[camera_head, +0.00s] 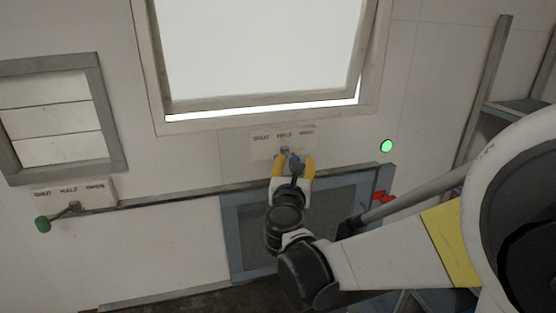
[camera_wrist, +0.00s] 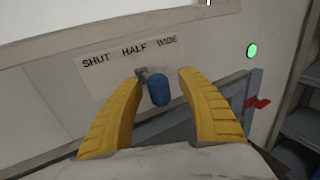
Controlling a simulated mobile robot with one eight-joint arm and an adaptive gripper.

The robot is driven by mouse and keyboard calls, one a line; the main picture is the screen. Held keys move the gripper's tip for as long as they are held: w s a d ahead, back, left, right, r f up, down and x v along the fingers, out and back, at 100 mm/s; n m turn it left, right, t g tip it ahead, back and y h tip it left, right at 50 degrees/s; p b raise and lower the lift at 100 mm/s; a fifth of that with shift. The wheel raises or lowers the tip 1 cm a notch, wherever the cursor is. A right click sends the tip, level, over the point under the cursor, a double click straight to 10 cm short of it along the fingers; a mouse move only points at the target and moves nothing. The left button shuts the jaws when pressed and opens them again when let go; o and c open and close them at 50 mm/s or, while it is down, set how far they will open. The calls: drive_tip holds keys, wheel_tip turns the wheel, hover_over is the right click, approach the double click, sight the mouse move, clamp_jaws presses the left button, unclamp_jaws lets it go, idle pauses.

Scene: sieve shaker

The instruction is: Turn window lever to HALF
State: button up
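The window lever has a blue knob (camera_wrist: 159,91) on a short arm, and its grey pivot (camera_wrist: 141,73) sits on a white plate (camera_wrist: 108,71) marked SHUT, HALF, WIDE. The knob points down and right from the pivot. In the head view the plate (camera_head: 262,146) is below the window (camera_head: 262,106), whose frame stands tilted with a bright gap along its bottom. My gripper (camera_wrist: 163,76) is open, its yellow fingers on either side of the knob with visible gaps. In the head view my gripper (camera_head: 294,160) partly hides the lever.
A second lever with a green knob (camera_head: 42,224) and a SHUT, HALF, OPEN plate (camera_head: 96,190) is at left, under a slatted vent (camera_head: 55,118). A green light (camera_head: 387,146) is on the wall at right, above a red handle (camera_head: 382,197). Blue shelving (camera_head: 520,107) stands far right.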

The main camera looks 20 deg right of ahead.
drive_tip(key=shift+w, duration=0.1)
drive_tip(key=shift+a, duration=0.15)
drive_tip(key=v, duration=1.2)
